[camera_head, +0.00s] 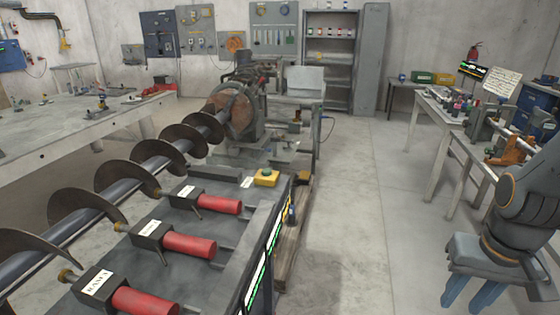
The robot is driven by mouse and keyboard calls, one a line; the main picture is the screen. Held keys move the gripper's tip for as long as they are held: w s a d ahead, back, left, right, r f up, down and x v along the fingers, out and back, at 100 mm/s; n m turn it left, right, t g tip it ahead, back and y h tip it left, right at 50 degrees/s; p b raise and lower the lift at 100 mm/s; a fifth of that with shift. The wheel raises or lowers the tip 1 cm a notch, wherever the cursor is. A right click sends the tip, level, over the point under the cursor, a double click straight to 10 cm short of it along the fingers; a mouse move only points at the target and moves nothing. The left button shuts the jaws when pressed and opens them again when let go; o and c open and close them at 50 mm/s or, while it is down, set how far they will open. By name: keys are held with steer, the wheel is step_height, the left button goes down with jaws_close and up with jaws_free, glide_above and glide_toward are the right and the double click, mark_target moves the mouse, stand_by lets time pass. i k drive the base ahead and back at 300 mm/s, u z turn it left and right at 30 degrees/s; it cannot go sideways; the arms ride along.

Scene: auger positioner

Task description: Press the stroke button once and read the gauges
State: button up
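A yellow box (266,180) with a green button (267,172) on top sits at the far right end of the grey bench. Three black units (94,288) with white labels and red cylinders (146,301) stand in a row on the bench, with brass tips toward the long auger (88,205). The label lettering is too small to read surely. Panels with bright green and yellow strips (262,268) line the bench's right edge, seen at a steep angle, so no reading is legible. My gripper (472,293) hangs at the lower right, its blue fingers apart and empty, well away from the button.
A wooden beam (297,230) lies along the bench's right side. Open concrete floor (365,215) lies between the bench and my arm. A workbench (432,103) with tools stands at the right, another table (70,129) at the left, shelves (330,60) at the back.

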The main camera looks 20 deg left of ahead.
mark_target(265, 173)
steer(key=u, duration=0.05)
steer(key=i, duration=3.05)
steer(key=u, duration=3.15)
